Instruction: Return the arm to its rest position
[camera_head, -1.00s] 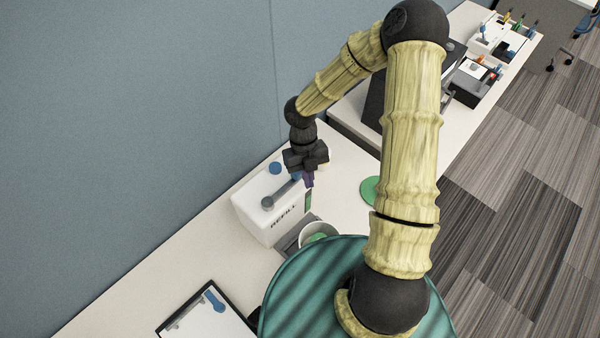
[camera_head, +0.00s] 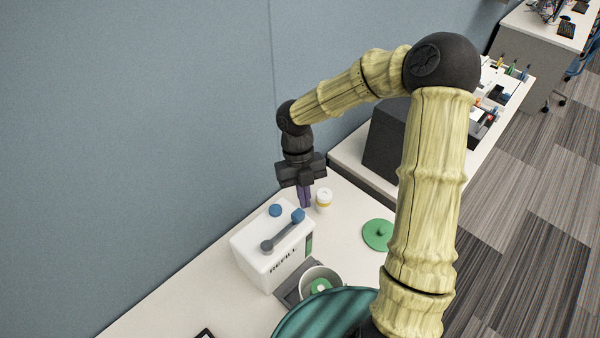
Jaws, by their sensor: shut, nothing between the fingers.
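My gripper (camera_head: 304,198) hangs above the white table, at the end of my bent arm, with its purple fingers pointing down. It is shut with nothing between the fingers. It is above and behind the white REFILL box (camera_head: 268,255), whose top carries a grey lever-like piece with a blue end (camera_head: 283,231) and a blue round cap (camera_head: 275,210). A small white bottle with a yellow band (camera_head: 323,201) stands just right of the fingers. I cannot tell from this view how high the fingers are above the table.
A white cup (camera_head: 312,273) with something green inside stands on a dark grey base in front of the box. A green lid (camera_head: 377,235) lies on the table to the right. A dark box (camera_head: 385,138) stands on the table behind. A blue-grey wall (camera_head: 140,120) bounds the left.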

